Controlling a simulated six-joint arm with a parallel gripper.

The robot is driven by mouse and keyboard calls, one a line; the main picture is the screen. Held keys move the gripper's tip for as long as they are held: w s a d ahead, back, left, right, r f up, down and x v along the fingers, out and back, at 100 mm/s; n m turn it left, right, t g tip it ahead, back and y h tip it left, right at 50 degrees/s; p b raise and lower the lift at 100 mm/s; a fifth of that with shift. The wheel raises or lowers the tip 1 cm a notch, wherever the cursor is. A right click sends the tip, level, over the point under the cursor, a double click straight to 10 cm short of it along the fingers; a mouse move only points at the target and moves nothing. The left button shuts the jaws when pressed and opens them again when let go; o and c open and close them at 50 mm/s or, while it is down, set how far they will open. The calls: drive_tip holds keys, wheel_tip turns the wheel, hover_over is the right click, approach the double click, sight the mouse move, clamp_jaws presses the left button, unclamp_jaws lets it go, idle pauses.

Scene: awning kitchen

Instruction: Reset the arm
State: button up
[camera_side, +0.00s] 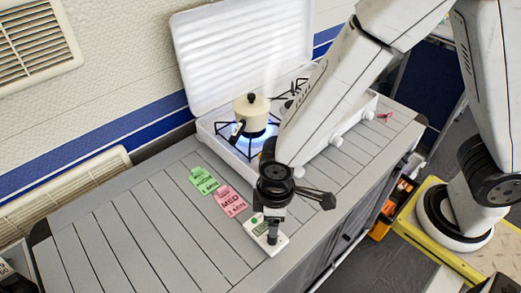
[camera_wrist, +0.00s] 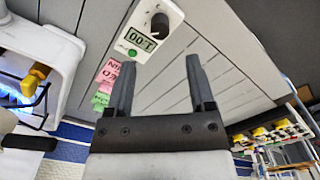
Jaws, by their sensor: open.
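My gripper (camera_side: 271,238) points down over the white timer (camera_side: 257,228) on the grey slatted counter in the side view. In the wrist view my gripper (camera_wrist: 160,72) has its two dark fingers spread apart with nothing between them. The timer (camera_wrist: 170,22) shows there just past the fingertips, with a green display, a dark knob and a green button. I cannot tell from the side view whether a finger touches the timer. My arm is bent and reaches down across the right of the counter.
A cream pot (camera_side: 252,112) with a dark handle stands on a lit burner of the white stove (camera_side: 222,140), whose lid is raised. A green card (camera_side: 203,180) and a pink card (camera_side: 230,201) lie beside the timer. The counter's left part (camera_side: 110,235) is clear.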

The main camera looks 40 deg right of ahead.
drive_tip(key=w+d+r+m+t, duration=0.1)
drive_tip(key=d+r+m, duration=0.3)
drive_tip(key=d, duration=0.6)
drive_tip(key=w+d+r+m+t, duration=0.1)
drive_tip(key=d+r+m, duration=0.3)
drive_tip(key=d, duration=0.6)
drive_tip(key=shift+d+m+t, duration=0.25)
drive_tip(key=shift+m+t, duration=0.05)
drive_tip(key=shift+m, duration=0.1)
drive_tip(key=shift+w+r, duration=0.1)
